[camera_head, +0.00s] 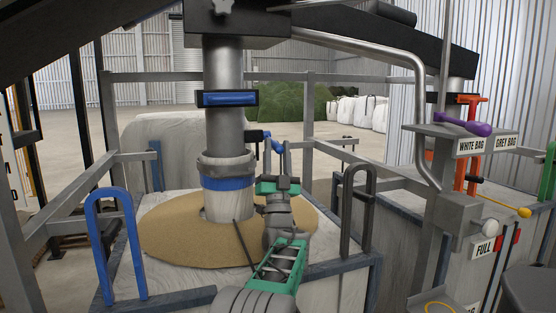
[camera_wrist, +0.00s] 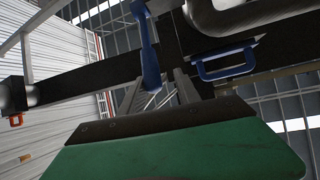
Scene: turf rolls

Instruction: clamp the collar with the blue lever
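The blue lever (camera_head: 277,145) sticks out from a dark pivot to the right of the steel spout (camera_head: 224,120). The grey collar (camera_head: 227,165) surrounds the lower spout, above a blue band on the pale sleeve. My gripper (camera_head: 278,148) points up beside the spout, its two fingers apart. The lever's end overlaps the fingertips in the head view. In the wrist view the blue lever (camera_wrist: 149,58) hangs down toward the space between the fingers (camera_wrist: 158,92). Contact with it cannot be told.
A blue handle (camera_head: 230,98) is fixed higher on the spout; a blue loop (camera_head: 115,235) and a dark loop (camera_head: 358,205) stand at the frame corners. A shelf (camera_head: 455,132) with a purple-handled tool (camera_head: 463,124) is at right. The bag top (camera_head: 180,235) lies below.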

